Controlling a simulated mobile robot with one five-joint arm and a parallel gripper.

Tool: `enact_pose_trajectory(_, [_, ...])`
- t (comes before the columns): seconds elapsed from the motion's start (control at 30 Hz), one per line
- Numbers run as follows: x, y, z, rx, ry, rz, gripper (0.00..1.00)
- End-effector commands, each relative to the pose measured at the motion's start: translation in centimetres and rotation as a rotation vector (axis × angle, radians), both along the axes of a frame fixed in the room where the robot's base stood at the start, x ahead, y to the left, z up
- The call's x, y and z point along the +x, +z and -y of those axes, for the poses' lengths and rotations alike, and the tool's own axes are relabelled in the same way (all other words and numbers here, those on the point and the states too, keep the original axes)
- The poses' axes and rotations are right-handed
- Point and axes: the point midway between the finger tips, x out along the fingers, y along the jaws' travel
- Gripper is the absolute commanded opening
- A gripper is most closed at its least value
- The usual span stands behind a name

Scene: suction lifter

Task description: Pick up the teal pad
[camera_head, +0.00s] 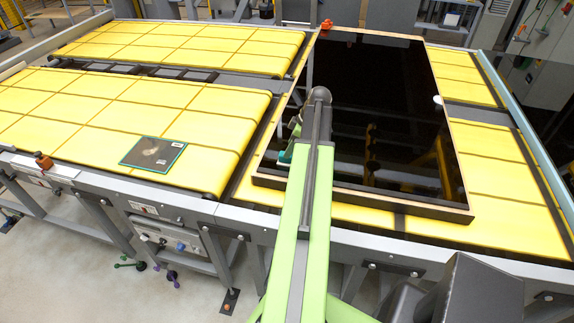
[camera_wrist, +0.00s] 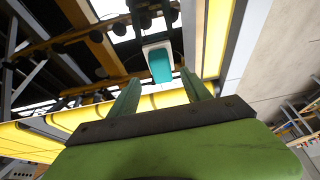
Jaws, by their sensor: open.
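A small block with a teal face and a white side, which looks like the teal pad (camera_wrist: 161,66), shows in the wrist view just beyond my fingertips. My gripper (camera_wrist: 160,78) is open, with one finger on each side of the pad's line. I cannot tell whether either finger touches it. In the head view a bit of teal (camera_head: 285,157) shows left of my arm's end, at the dark panel's left edge; my arm hides most of that area. A flat dark sheet with a teal border (camera_head: 153,153) lies on the left yellow belt.
A large glossy dark panel (camera_head: 390,115) with a wooden rim lies across the yellow belts under my arm. An orange piece (camera_head: 327,24) sits at its far corner. Grey conveyor frames (camera_head: 110,190) edge the belts. The left belt (camera_head: 60,105) is mostly clear.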

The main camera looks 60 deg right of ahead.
Motion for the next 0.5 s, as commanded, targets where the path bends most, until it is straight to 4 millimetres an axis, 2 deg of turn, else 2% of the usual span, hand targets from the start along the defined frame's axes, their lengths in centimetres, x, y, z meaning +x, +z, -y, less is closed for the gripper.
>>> enact_pose_trajectory(0.17, [0.2, -0.5, -0.1, 0.0, 0.001, 0.0, 0.56])
enact_pose_trajectory(0.4, [1.7, -4.4, -0.7, 0.0, 0.002, 0.0, 0.56])
enact_pose_trajectory(0.5, [2.1, -4.9, -0.8, 0.001, 0.001, 0.0, 0.56])
